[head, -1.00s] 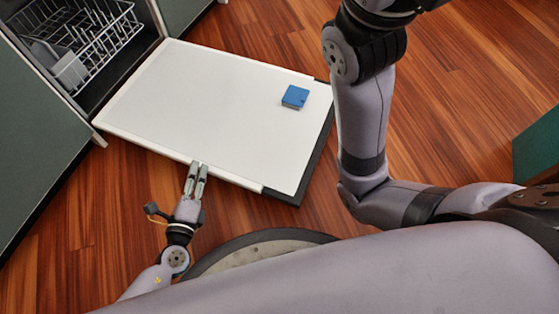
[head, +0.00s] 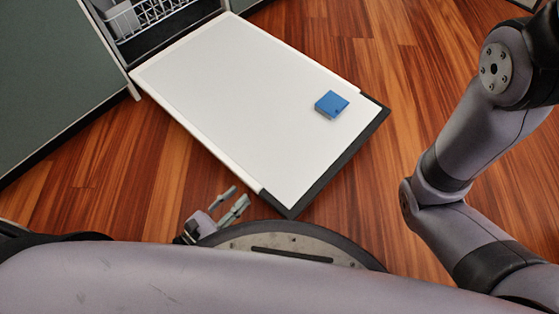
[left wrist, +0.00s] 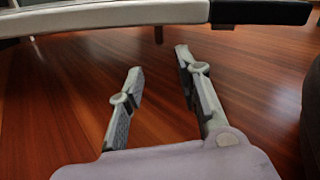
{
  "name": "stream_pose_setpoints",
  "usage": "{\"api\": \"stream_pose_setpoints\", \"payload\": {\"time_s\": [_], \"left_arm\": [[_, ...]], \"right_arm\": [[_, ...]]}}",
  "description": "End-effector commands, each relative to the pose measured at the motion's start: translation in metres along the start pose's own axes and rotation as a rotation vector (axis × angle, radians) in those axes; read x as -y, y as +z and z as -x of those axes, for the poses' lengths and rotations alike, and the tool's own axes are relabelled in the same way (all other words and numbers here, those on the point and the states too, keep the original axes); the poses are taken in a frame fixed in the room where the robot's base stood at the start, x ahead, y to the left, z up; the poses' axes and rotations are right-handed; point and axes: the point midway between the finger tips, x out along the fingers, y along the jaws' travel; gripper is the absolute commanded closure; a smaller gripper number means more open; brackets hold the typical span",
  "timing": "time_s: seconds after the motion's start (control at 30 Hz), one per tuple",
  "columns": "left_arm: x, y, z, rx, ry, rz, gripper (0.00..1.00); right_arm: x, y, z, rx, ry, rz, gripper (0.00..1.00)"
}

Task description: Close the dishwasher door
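The dishwasher door (head: 230,90) lies folded down flat, its white inner face up, with a dark outer edge (head: 340,155) at its free end. A blue block (head: 331,104) sits on it. My left gripper (head: 231,200) is low beside the door's near corner, apart from it, with its fingers spread and nothing between them. In the left wrist view the open fingers (left wrist: 155,72) point forward, and the door's edge (left wrist: 110,15) crosses the top of the picture above them. My right gripper is outside the picture; only the right arm shows.
The dishwasher's wire rack (head: 150,14) is inside the opening at top left. A green cabinet front (head: 50,80) stands at left. Wooden floor (head: 400,120) is clear right of the door. My round base is close to the door's near corner.

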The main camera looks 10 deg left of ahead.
Motion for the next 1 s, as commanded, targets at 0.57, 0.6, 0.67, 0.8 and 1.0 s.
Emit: {"api": "stream_pose_setpoints", "payload": {"time_s": [0.57,0.6,0.67,0.8,1.0], "left_arm": [[-0.001,-0.002,-0.124,0.005,0.002,0.004,0.69],[-0.001,-0.002,-0.130,0.003,0.002,0.004,0.69],[-0.001,-0.002,-0.139,0.004,0.001,0.003,0.69],[0.000,-0.001,-0.151,0.001,0.001,0.003,0.69],[0.000,0.000,-0.156,0.000,0.001,0.003,0.69]], "right_arm": [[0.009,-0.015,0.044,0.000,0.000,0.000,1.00],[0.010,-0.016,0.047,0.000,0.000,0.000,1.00],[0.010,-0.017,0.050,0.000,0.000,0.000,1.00],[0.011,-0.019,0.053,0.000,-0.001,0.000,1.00],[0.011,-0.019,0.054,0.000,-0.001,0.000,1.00]]}}
